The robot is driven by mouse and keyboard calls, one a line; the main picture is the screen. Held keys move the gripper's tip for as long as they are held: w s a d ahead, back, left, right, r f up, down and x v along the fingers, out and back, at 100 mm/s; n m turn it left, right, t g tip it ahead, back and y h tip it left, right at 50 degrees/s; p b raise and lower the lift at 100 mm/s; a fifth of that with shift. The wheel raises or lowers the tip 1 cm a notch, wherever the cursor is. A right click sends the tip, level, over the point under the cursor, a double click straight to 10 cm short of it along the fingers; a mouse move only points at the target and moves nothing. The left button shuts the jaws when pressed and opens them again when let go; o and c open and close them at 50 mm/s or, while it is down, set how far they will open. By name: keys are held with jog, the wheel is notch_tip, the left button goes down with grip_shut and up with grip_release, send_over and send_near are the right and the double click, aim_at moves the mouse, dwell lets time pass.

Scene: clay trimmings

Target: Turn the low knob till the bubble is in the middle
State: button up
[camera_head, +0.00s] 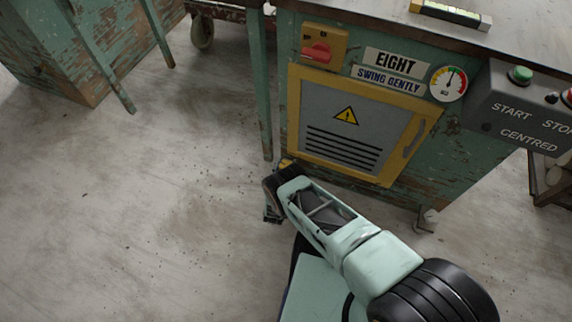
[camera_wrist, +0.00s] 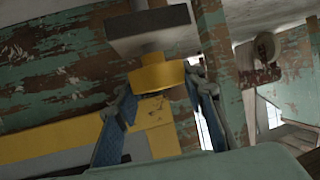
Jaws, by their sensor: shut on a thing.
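The low knob (camera_wrist: 160,74) is a yellow collar below a grey foot plate (camera_wrist: 148,32) in the wrist view's tilted picture. My gripper (camera_wrist: 158,86) has a blue-padded finger on each side of it and is shut on it. In the head view my gripper (camera_head: 277,190) is down by the cabinet's lower left corner, and my arm hides most of the knob. The spirit level (camera_head: 450,13), with a yellow-green vial, lies on the bench top at the upper edge. Its bubble is too small to place.
The green cabinet (camera_head: 460,160) has a yellow-framed grey door (camera_head: 343,135), a red switch (camera_head: 317,52) and a dial (camera_head: 448,83). A grey control box (camera_head: 515,105) juts out at right. Another foot (camera_head: 427,218) stands at the cabinet's right. The floor (camera_head: 130,210) at left is open.

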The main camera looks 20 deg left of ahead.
jog(key=o, duration=0.9)
jog(key=v, duration=1.2)
jog(key=shift+o, duration=0.6)
